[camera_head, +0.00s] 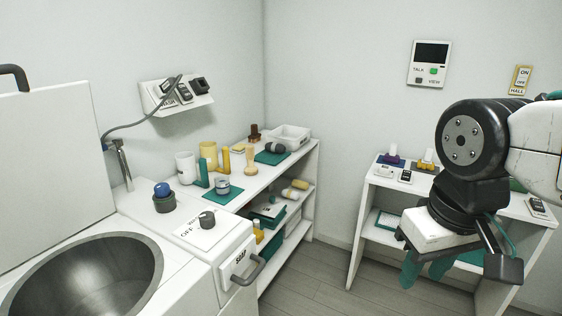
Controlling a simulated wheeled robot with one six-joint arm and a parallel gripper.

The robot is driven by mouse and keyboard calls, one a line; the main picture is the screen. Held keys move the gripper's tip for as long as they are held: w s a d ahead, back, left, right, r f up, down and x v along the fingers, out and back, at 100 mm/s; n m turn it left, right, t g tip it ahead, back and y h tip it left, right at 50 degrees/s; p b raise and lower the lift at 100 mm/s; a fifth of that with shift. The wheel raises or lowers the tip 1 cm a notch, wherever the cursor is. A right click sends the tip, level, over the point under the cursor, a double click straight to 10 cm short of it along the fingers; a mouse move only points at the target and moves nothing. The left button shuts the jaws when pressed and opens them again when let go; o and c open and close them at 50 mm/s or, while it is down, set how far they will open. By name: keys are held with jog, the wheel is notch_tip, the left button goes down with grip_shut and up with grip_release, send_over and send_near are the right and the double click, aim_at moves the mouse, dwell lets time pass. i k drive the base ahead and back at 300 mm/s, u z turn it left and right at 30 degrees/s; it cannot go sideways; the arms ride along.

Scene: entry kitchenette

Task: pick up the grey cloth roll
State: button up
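A dark grey roll (275,148), which looks like the grey cloth roll, lies on a green mat (261,158) on the top of the white shelf unit, near the back corner. It is small in this view, so its cloth texture cannot be made out. My gripper (425,271) is at the right, far from the roll, in front of the small white table. Its teal fingers point down with a gap between them, and I see nothing held there.
A white tray (290,135) stands just behind the roll, and a brown object (254,134) to its left. Open floor (325,285) separates shelf and table.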

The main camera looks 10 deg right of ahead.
aim_at(275, 148)
jog(key=z, duration=1.1)
jog(key=i, duration=1.4)
jog(key=u, duration=1.25)
jog(key=i, duration=1.05)
jog(key=u, duration=0.3)
